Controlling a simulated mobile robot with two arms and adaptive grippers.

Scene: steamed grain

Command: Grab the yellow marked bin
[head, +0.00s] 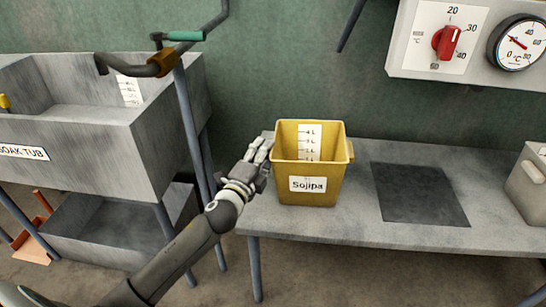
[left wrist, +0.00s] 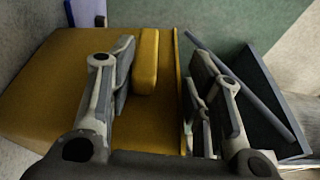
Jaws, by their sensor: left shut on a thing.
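The yellow bin (head: 308,199) stands upright on the grey bench, near its left end. It has a white "Sojipa" label on its front and a litre scale inside. My left gripper (head: 263,151) is at the bin's left side, shut on the handle there. In the left wrist view, the bin (left wrist: 50,85) fills the left part, and its handle (left wrist: 146,62) lies between the fingers of my left gripper (left wrist: 163,85). The exact finger contact is partly hidden. My right gripper is not in view.
The grey bench (head: 400,235) has a dark square plate (head: 420,194) right of the bin. A grey container (head: 528,185) stands at its right end. A soak tub (head: 85,150) with a pipe and tap (head: 165,62) is at the left. A dial panel (head: 408,40) hangs above.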

